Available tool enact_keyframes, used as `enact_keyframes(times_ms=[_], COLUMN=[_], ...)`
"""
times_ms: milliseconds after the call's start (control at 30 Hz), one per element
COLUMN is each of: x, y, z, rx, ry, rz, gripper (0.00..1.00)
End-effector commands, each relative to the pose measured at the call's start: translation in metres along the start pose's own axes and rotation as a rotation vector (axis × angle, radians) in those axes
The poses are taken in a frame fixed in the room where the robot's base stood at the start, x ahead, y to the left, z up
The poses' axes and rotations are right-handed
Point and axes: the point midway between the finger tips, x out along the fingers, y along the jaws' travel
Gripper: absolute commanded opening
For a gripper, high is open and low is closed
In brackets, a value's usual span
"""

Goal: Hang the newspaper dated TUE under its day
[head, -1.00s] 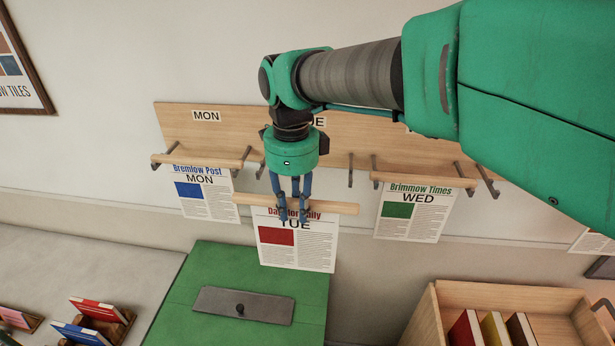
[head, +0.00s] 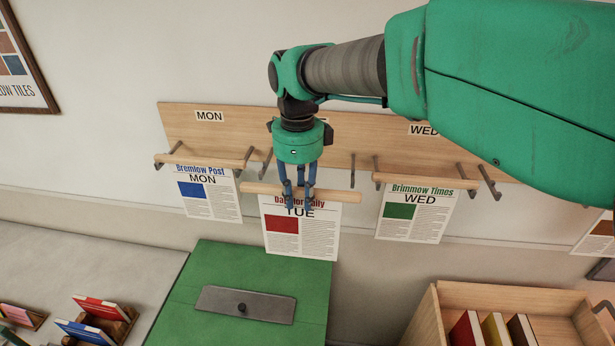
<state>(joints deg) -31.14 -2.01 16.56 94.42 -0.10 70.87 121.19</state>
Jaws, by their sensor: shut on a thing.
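The TUE newspaper (head: 308,239), with a red picture block, hangs from a wooden rod (head: 338,195). My gripper (head: 298,194) is shut on the middle of that rod and holds it level. The rod is between the MON and WED papers, in front of the wooden wall board (head: 343,130). A pair of dark hooks stands at the middle place; the right hook (head: 352,171) is just above the rod's right end in the picture. The middle day label is hidden behind my arm. I cannot tell whether the rod touches the hooks.
The MON newspaper (head: 208,199) hangs on the left hooks and the WED newspaper (head: 412,214) on the right hooks. A green cabinet (head: 184,313) stands below. A wooden crate (head: 540,297) with books is at lower right. Small book stands (head: 130,318) are at lower left.

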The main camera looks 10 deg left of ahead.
Motion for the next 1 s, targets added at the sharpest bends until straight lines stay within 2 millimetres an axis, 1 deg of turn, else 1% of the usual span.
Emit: enact_keyframes(times_ms=[1000], x=[-0.001], y=[-0.062], z=[0.0], rx=[0.0], ry=[0.0], rz=[-0.001], gripper=[0.02])
